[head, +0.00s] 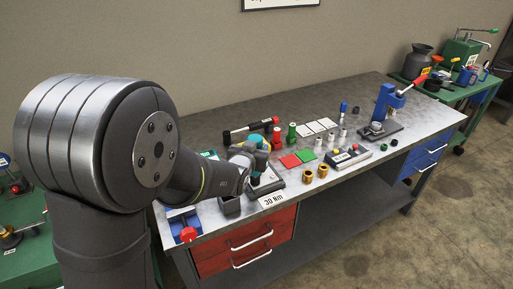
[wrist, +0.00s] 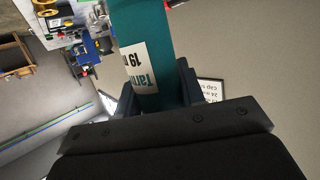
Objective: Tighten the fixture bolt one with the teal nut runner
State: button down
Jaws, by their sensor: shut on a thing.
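The teal nut runner (head: 258,142) is at the left part of the workbench in the head view. My gripper (head: 247,158) is shut on it. In the wrist view the teal body (wrist: 143,30) stands between the two dark fingers, with a pale label reading "Tarn" and "19". A grey fixture (head: 268,186) lies just below and right of the gripper, behind a white "30 Nm" card (head: 273,199). The runner is over or beside the fixture; I cannot tell whether its tip touches a bolt. Bolt one is hidden or too small to make out.
A blue press (head: 388,100) stands farther right. A dark open box (head: 230,207) and a blue vise (head: 184,223) are near the front left edge.

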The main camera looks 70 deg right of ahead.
aim_at(256, 138)
jog(key=shift+f, duration=0.7)
dwell(2.6)
jog(key=shift+r, duration=0.15)
dwell(0.6)
jog(key=shift+r, duration=2.5)
